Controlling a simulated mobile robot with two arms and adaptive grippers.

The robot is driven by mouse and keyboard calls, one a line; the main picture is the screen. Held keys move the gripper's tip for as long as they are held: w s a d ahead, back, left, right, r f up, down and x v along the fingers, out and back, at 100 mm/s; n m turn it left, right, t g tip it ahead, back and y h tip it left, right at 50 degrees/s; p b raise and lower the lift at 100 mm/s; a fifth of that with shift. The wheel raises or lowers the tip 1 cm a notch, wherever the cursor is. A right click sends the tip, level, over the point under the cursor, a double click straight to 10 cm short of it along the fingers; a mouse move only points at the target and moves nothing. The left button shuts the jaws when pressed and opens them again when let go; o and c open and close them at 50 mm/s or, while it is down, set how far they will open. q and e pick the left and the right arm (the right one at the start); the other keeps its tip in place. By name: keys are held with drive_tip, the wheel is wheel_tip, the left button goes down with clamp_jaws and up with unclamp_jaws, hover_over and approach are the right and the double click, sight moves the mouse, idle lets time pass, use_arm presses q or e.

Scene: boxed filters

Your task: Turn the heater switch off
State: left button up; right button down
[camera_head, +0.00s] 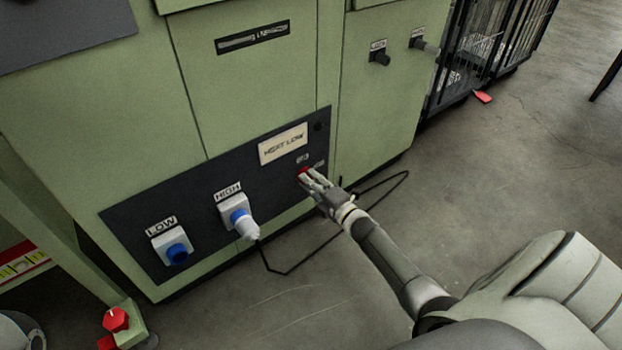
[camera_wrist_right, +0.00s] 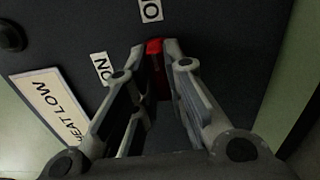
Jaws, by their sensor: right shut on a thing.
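The red heater switch (camera_head: 303,171) is on the dark panel (camera_head: 130,229) of the green machine, below the cream "HEAT LOW" label. My right gripper (camera_head: 308,177) is at the switch in the head view. In the right wrist view the red switch (camera_wrist_right: 155,49) sits between the fingertips of my right gripper (camera_wrist_right: 156,50), which is shut on it. A white "ON" label (camera_wrist_right: 103,68) and another white label (camera_wrist_right: 150,10), partly cut off, are beside it. The fingers hide part of the switch, so its exact position cannot be told. My left gripper is not in view.
A "LOW" socket (camera_head: 171,245) and a "HIGH" socket with a white plug (camera_head: 245,227) are left of the switch. A black cable (camera_head: 290,273) lies on the floor. A red knob (camera_head: 115,319) is at lower left. A black wire cage (camera_head: 480,50) stands behind.

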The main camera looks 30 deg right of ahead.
drive_tip(key=shift+m, duration=0.5)
drive_tip(key=c, duration=1.5)
unclamp_jaws()
drive_tip(key=shift+s, duration=0.1)
drive_tip(key=s, duration=0.8)
drive_tip(key=s+d, duration=0.1)
drive_tip(key=s, duration=0.2)
drive_tip(key=shift+s, duration=0.4)
